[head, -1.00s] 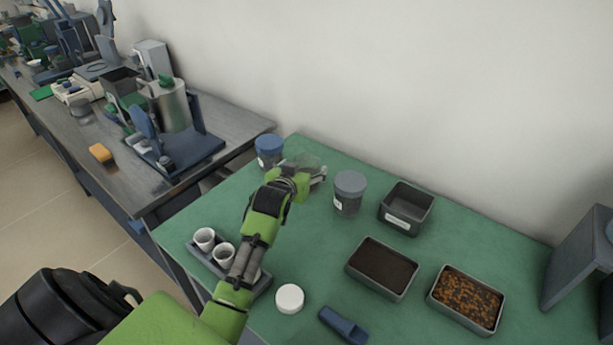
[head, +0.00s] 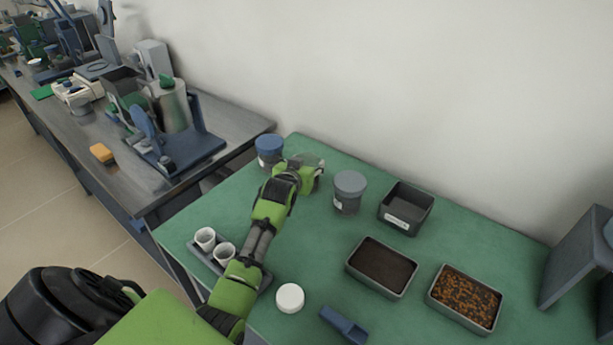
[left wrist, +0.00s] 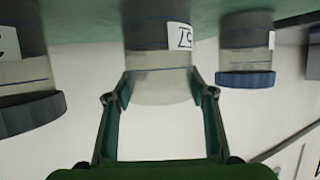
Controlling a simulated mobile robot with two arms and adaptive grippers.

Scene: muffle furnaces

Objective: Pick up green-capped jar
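My left gripper (head: 312,178) is at the back of the green table, between a blue-capped jar (head: 269,150) and a grey-capped jar (head: 349,190). In the left wrist view, which looks upside down, its two spread fingers (left wrist: 160,88) stand on either side of a clear jar (left wrist: 155,45) with a white label. I cannot tell whether the fingers touch it. No green cap can be made out on this jar; in the head view my gripper mostly hides it. The blue-capped jar (left wrist: 246,60) and the grey-capped jar (left wrist: 28,85) flank it. My right gripper is not in view.
An empty grey bin (head: 406,221), a tray of dark soil (head: 383,292) and a tray of orange-brown bits (head: 438,302) are to the right. Two white cups (head: 205,238), a white lid (head: 290,298) and a blue scoop (head: 343,325) are nearer. A wall stands behind.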

